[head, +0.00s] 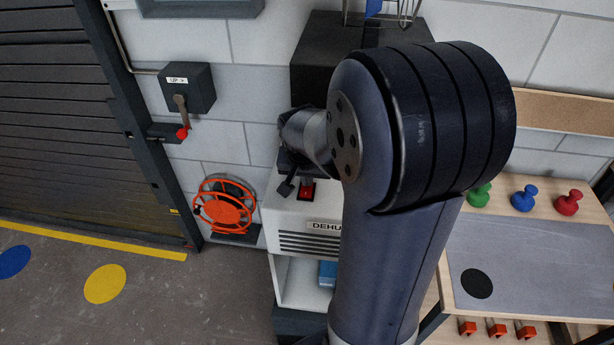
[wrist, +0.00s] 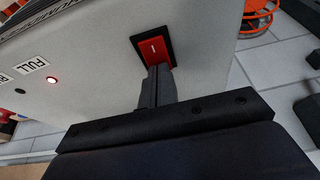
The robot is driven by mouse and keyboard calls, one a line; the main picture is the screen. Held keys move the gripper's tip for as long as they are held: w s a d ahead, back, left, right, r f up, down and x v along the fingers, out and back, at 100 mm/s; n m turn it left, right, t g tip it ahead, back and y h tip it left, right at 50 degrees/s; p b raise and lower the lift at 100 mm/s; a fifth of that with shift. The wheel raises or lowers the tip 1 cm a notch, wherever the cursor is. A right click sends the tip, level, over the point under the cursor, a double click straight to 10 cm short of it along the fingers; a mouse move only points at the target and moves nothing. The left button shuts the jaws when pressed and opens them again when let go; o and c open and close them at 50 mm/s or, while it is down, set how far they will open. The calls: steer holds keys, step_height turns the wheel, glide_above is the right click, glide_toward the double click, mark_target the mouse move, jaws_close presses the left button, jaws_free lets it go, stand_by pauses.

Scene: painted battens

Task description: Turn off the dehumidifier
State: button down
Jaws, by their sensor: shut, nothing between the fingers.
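The dehumidifier (head: 284,224) is a pale box with a dark vent grille and a label partly hidden behind my arm. Its red rocker switch (head: 307,189) sits in a black frame near the upper left. In the wrist view the red switch (wrist: 153,49) shows a white mark, and a red light (wrist: 52,80) glows beside a "FULL" label. My gripper (wrist: 155,72) is shut and empty, its fingertips right at the lower edge of the switch; I cannot tell whether they touch it. In the head view my gripper (head: 287,186) is just left of the switch.
A grey box with a red-tipped lever (head: 188,88) is on the wall at left, beside the shutter (head: 60,110). An orange hose reel (head: 228,206) is below it. A bench (head: 530,255) with green, blue and red knobs stands at right. The floor at left is free.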

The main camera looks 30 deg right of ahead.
steer(key=shift+w+d+f+b, duration=0.1)
steer(key=shift+f+b, duration=0.25)
steer(key=shift+b, duration=0.1)
steer(key=shift+r, duration=0.15)
steer(key=shift+s+a, duration=0.5)
steer(key=shift+s, duration=0.25)
